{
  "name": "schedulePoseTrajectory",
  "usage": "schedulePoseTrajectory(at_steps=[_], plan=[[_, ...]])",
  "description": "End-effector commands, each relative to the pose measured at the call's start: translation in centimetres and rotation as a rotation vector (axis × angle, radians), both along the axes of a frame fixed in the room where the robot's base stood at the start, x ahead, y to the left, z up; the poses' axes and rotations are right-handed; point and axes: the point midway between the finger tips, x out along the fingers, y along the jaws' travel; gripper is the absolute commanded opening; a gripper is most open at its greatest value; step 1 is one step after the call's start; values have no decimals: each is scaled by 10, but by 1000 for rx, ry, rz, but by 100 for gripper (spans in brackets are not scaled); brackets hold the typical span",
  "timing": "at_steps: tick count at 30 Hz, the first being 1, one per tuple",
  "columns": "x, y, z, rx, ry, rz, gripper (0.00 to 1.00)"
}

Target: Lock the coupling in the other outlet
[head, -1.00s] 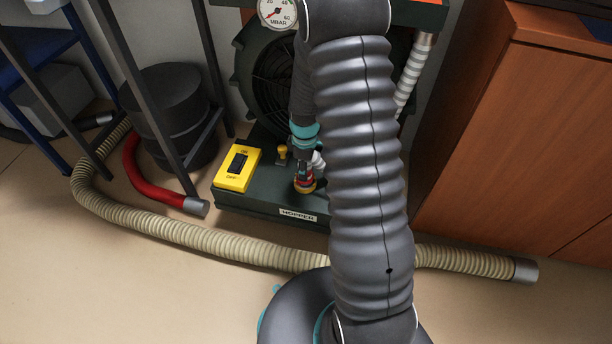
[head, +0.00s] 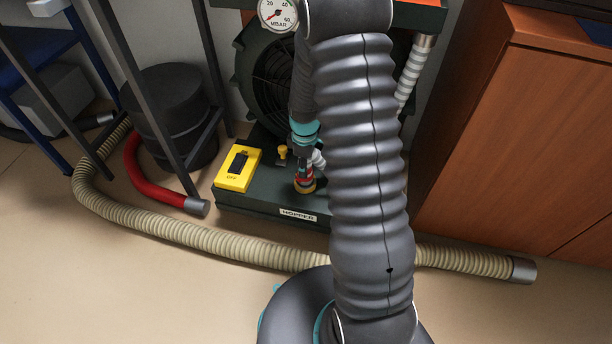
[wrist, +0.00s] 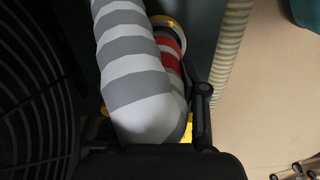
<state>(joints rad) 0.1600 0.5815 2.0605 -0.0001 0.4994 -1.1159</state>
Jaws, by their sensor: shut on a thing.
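My gripper (head: 310,163) reaches down to the dark green base (head: 268,200) labelled HOPPER, partly behind my own arm. It is shut on a coupling (head: 304,183) with red bands and a yellow ring at its foot. In the wrist view, the red-banded coupling (wrist: 172,62) stands beside a gripper finger, with the yellow ring beyond it. A grey-and-white striped hose (wrist: 138,75) runs across the view and covers part of the coupling and the other finger. The outlet under the coupling is hidden, and I cannot tell whether the coupling is locked.
A yellow switch box (head: 237,168) and a small yellow knob (head: 282,151) are left of the gripper. A black fan housing (head: 268,80) rises behind. A cream hose (head: 205,238) and a red hose (head: 145,180) lie on the floor. A wooden cabinet (head: 500,150) bounds the right.

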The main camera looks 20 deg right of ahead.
Motion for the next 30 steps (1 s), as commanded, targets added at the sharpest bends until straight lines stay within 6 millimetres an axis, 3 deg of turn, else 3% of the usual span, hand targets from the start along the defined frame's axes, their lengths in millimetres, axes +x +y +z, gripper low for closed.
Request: schedulePoseTrajectory(at_steps=[30], plan=[[0,0,46,0,-1,0,6]])
